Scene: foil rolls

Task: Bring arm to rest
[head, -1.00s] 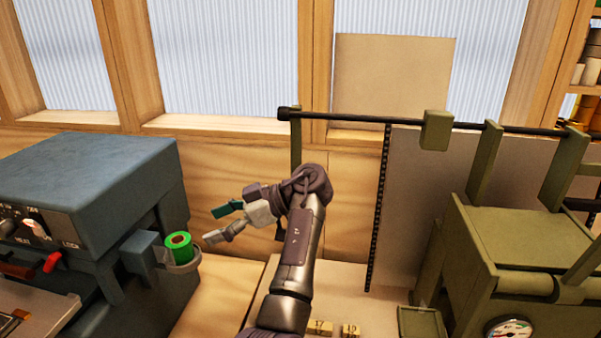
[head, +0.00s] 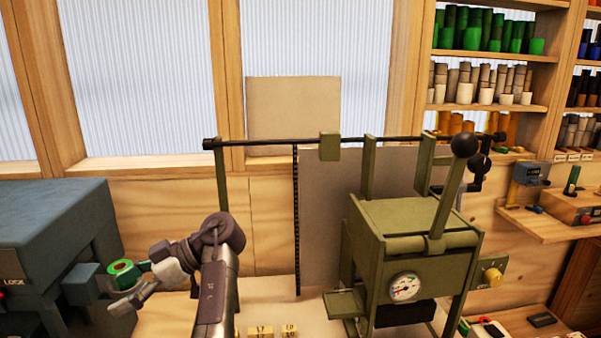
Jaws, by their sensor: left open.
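My left arm rises from the bottom of the head view and bends left at the wrist. Its left gripper (head: 132,287) is open and empty, with one teal fingertip and one grey finger spread apart, pointing left. A green foil roll (head: 123,269) sits in the ring holder on the side of the blue-grey machine (head: 45,225). In the picture the fingers lie close to the roll's right and lower side, and I cannot tell whether they touch it. My right gripper is not in view.
An olive press (head: 415,225) with a gauge and lever stands right of my arm. A dark bar (head: 270,142) runs behind it. Stamped yellow blocks (head: 260,332) lie at the bottom. Shelves (head: 490,54) with several colored rolls are at the right. A small wall shelf (head: 550,217) holds devices.

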